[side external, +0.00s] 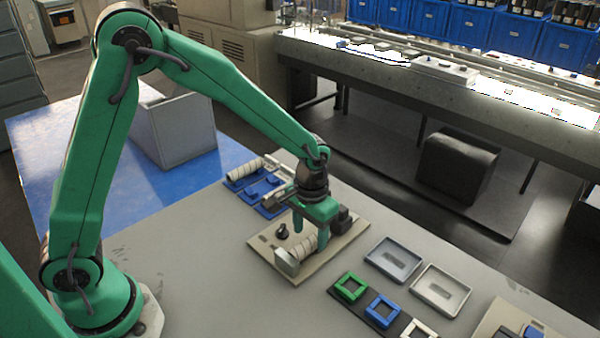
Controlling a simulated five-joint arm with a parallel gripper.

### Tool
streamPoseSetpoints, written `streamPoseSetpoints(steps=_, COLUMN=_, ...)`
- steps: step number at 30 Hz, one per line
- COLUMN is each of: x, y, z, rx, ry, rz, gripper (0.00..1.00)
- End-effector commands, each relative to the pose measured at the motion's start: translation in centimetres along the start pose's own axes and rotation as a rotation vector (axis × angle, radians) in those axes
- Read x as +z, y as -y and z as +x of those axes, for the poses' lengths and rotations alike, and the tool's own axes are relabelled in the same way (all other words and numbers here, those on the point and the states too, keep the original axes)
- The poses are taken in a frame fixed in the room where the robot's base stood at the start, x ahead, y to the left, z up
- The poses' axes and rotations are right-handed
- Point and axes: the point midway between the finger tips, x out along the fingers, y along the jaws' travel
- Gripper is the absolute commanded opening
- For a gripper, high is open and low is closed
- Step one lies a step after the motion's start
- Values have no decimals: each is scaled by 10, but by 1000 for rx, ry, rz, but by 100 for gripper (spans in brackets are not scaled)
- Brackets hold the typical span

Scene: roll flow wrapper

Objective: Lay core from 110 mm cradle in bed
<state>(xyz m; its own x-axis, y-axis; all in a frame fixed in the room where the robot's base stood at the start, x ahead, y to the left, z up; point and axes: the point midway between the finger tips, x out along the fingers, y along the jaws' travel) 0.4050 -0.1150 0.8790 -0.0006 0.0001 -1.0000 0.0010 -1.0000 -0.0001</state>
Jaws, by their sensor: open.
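My gripper (311,230) is at the middle of the picture, pointing down over a beige board (262,248). Its green fingers are apart. A cream ribbed core (303,248) lies on the board, low at the fingers, with a pale metal block (287,262) at its near end. The bed under the core is mostly hidden, and I cannot tell whether the fingers touch the core. Blue cradles (262,188) stand behind the board to the left. The farthest one carries another cream core (245,170). The nearest cradle is partly hidden by my arm.
A black knob (282,231) stands on the board left of my gripper. To the right are two shallow trays (394,260) and a dark strip with green, blue and white square frames (351,287). A grey bin (174,128) stands at the back left. The near table is clear.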

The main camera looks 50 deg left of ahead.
Motion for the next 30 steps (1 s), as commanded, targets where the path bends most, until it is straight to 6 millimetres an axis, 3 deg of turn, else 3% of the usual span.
streamPoseSetpoints(steps=12, x=0, y=0, z=-51, rx=1, ry=-2, rz=0, gripper=55)
streamPoseSetpoints(steps=25, x=1, y=2, z=-62, rx=2, ry=-7, rz=-1, gripper=55)
streamPoseSetpoints(steps=30, x=7, y=10, z=-77, rx=9, ry=-33, rz=-2, gripper=55)
